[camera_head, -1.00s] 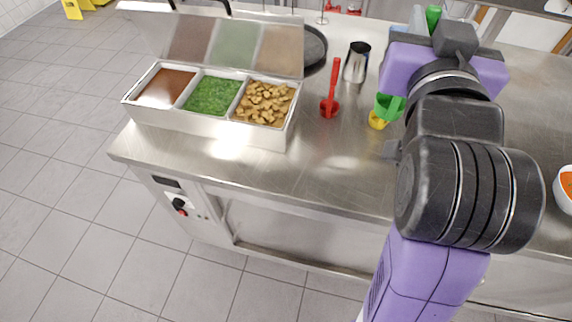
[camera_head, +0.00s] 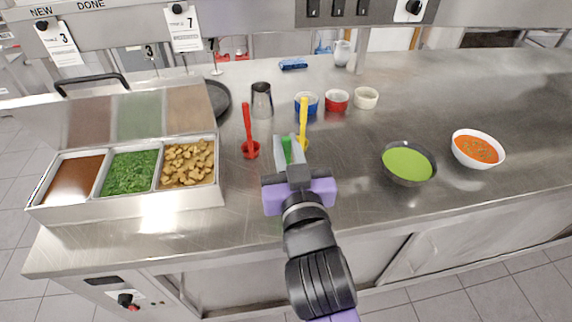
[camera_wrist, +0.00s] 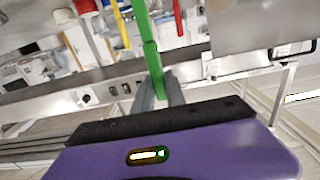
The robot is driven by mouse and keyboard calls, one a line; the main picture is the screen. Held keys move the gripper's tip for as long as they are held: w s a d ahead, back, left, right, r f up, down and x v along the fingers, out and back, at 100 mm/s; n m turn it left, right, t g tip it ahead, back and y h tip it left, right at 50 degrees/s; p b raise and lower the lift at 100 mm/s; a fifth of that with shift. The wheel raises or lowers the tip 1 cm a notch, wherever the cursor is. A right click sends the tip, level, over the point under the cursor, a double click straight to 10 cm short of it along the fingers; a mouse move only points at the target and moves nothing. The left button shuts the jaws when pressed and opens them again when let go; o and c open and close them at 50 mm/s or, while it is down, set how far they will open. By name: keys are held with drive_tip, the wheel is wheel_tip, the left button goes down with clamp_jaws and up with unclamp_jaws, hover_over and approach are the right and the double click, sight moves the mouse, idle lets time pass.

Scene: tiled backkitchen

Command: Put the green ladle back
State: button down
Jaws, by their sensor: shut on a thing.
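My gripper (camera_head: 289,155) is shut on the green ladle's handle (camera_head: 287,146), low over the front part of the steel counter. In the wrist view the green handle (camera_wrist: 147,48) runs up from between my gripper's fingers (camera_wrist: 158,95). The ladle's cup is not visible in either current view. A red ladle (camera_head: 248,135) stands upright on the counter to the left of my gripper. A yellow ladle (camera_head: 303,122) stands upright just behind my gripper.
A steel bin with three food compartments (camera_head: 130,205) stands left. Green soup (camera_head: 408,164) and orange soup (camera_head: 476,150) bowls stand right. Bare counter lies between.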

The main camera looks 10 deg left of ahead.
drive_tip(key=shift+f, duration=2.7)
drive_tip(key=c, duration=1.4)
unclamp_jaws()
drive_tip(key=shift+o, duration=0.2)
drive_tip(key=shift+r, duration=0.2)
drive_tip(key=b+v, duration=0.3)
drive_tip(key=v, duration=0.9)
drive_tip(key=shift+b, duration=0.35)
drive_tip(key=shift+d+f, duration=0.1)
